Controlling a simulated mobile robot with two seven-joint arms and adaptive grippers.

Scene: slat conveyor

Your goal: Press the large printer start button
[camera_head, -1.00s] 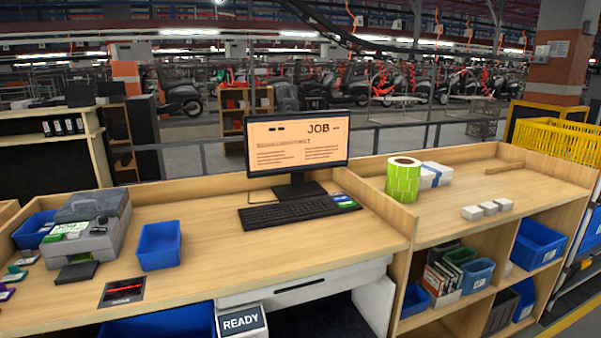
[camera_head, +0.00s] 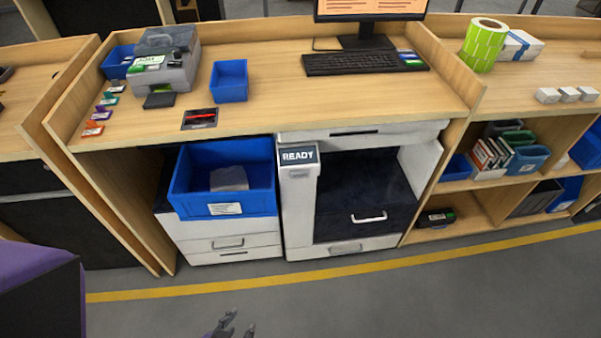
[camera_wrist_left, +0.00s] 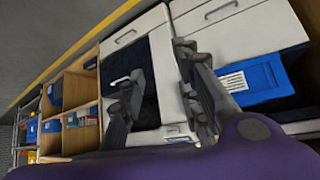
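The large white printer (camera_head: 298,220) stands under the desk, with a dark front section and a handled drawer. Its narrow left column carries a READY display (camera_head: 298,156) at the top. A start button is too small to make out for certain. My left gripper (camera_head: 238,322) shows at the bottom edge of the head view, low in front of the printer and apart from it. In the left wrist view its two fingers (camera_wrist_left: 158,62) are spread with nothing between them, and the printer's white body (camera_wrist_left: 165,75) lies behind them. My right gripper is out of view.
A blue bin (camera_head: 225,178) sits on a white drawer unit left of the printer. Shelves with small bins (camera_head: 520,160) stand to the right. The desk (camera_head: 290,93) holds a monitor, keyboard and small device. The grey floor in front, with its yellow line (camera_head: 350,267), is clear.

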